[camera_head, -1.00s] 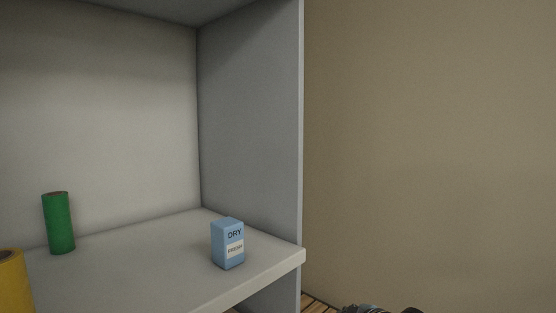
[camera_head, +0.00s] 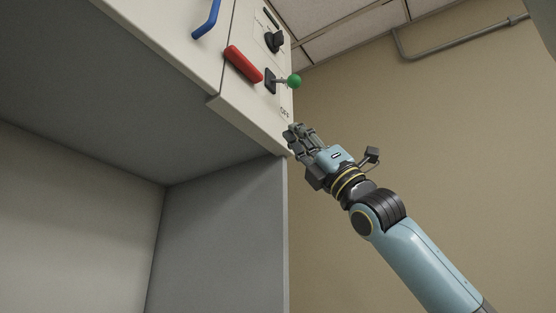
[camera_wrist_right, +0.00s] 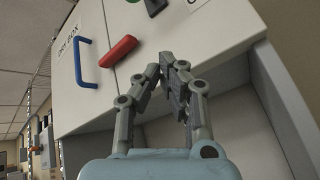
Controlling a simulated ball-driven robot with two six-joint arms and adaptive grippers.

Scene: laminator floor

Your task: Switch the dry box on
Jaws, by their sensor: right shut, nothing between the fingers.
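The dry box is a white cabinet front (camera_head: 190,55) at the top of the head view, above the open shelf bay; its "DRY BOX" lettering shows in the right wrist view. A lever switch with a green ball (camera_head: 294,81) on a dark base (camera_head: 270,81) sticks out from its panel. Lettering that looks like "OFF" is below the lever. My right gripper (camera_head: 291,131) is below the lever, near the panel's lower edge and apart from the green ball. Its fingertips (camera_wrist_right: 168,66) are together and empty in the right wrist view. My left gripper is not in view.
A red handle (camera_head: 243,64) sits left of the lever, and a blue handle (camera_head: 207,20) is further left. A black knob (camera_head: 274,41) is above the lever. The grey bay (camera_head: 215,240) below is open. A tan wall (camera_head: 440,140) stands at right.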

